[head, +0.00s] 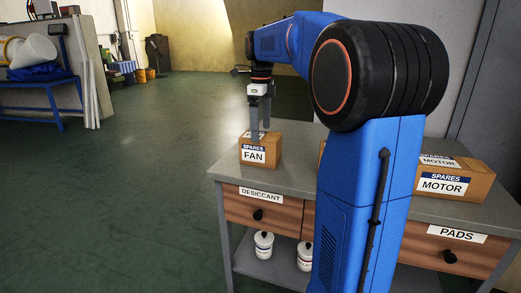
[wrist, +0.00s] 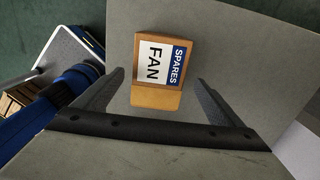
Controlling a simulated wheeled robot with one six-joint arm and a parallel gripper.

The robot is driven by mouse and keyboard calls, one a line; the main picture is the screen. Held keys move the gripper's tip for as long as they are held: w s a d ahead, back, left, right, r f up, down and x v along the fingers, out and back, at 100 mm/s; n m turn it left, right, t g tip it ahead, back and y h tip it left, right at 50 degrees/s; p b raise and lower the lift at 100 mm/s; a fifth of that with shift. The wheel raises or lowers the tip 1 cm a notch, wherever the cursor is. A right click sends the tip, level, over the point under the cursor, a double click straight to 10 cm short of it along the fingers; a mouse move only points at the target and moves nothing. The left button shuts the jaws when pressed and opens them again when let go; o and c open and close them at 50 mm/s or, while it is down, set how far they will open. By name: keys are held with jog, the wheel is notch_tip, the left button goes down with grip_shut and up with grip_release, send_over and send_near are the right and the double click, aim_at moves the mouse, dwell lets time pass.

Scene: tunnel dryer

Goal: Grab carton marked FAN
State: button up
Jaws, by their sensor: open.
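The carton marked FAN (head: 260,152) is a small brown box with a white and blue SPARES label. It stands upright near the left end of the grey table top (head: 225,171). My gripper (head: 259,128) points down at the carton from above, with its fingertips close to the carton's top in the head view. In the wrist view the carton (wrist: 161,66) lies ahead of and between the two spread fingers of my gripper (wrist: 160,85). My gripper is open and holds nothing. I cannot tell whether the fingers touch the carton.
A carton marked MOTOR (head: 448,184) stands on the table's right part. Another carton between is mostly hidden behind my arm. Drawers labelled DESICCANT (head: 262,210) and PADS (head: 452,250) are shut. White jars (head: 263,244) stand on the lower shelf. The floor to the left is clear.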

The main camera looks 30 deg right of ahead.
aim_at(261, 146)
jog(key=shift+a+f, duration=0.1)
jog(key=shift+f, duration=3.65)
jog(key=shift+r, duration=0.1)
jog(key=c, duration=1.7)
